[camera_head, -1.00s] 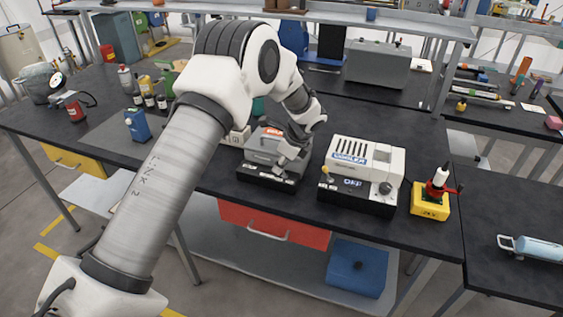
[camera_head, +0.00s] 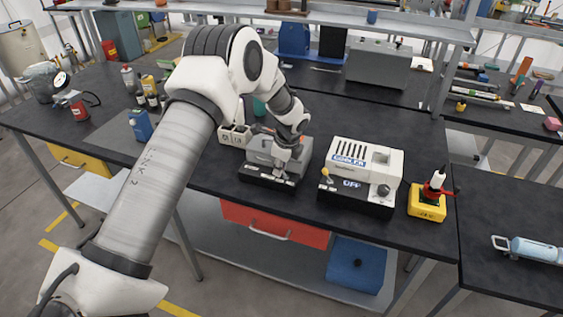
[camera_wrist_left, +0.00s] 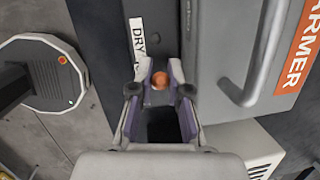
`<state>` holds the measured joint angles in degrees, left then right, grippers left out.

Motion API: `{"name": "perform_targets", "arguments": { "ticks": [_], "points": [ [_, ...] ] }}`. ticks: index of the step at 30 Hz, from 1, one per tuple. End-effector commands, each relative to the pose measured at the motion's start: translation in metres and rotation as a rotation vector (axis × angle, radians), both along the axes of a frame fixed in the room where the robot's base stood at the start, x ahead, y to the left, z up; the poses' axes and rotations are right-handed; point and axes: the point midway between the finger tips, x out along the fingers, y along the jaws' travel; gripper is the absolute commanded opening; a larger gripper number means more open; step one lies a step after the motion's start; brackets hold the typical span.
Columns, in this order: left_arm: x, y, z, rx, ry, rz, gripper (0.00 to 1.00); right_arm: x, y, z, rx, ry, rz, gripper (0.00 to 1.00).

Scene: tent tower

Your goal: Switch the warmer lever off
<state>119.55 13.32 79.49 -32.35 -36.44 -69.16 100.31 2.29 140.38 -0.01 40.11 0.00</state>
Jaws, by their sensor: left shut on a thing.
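The warmer (camera_head: 262,149) is a grey box on a black base, on the dark bench in the middle of the head view. Its orange label reading "ARMER" (camera_wrist_left: 299,55) and its metal handle show in the wrist view. My left gripper (camera_head: 282,172) is at the front of the warmer, over its black base. In the wrist view my left gripper (camera_wrist_left: 160,75) is shut on the warmer lever, whose orange knob (camera_wrist_left: 158,80) shows between the fingertips. The lever's shaft is mostly hidden, and I cannot tell its position. My right gripper is out of view.
A white machine (camera_head: 365,163) with an "OFF" sign stands right of the warmer. A yellow box (camera_head: 427,207) with a red and white device is further right. White bins (camera_head: 233,136) stand left of the warmer. A red drawer (camera_head: 275,228) is under the bench edge.

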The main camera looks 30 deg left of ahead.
Motion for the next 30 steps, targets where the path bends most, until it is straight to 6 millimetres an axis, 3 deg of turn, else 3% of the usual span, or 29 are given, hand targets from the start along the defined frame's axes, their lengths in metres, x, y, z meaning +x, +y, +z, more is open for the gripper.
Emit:
{"name": "perform_targets", "arguments": {
  "ticks": [5, 6, 17, 20, 30],
  "points": [
    [-0.002, 0.000, -0.004, 0.000, 0.005, 0.001, 0.00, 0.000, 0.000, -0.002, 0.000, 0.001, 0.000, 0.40],
    [-0.002, 0.000, -0.004, 0.000, 0.005, 0.001, 0.28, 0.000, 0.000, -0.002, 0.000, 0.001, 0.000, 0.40],
    [0.000, -0.001, 0.003, 0.001, 0.001, 0.000, 0.28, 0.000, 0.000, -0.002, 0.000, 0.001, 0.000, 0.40],
    [-0.001, -0.004, 0.018, 0.001, 0.000, 0.001, 0.28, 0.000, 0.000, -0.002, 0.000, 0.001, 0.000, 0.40],
    [-0.007, -0.023, 0.096, 0.001, 0.001, 0.001, 0.28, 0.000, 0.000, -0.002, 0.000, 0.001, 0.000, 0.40]
  ]
}}
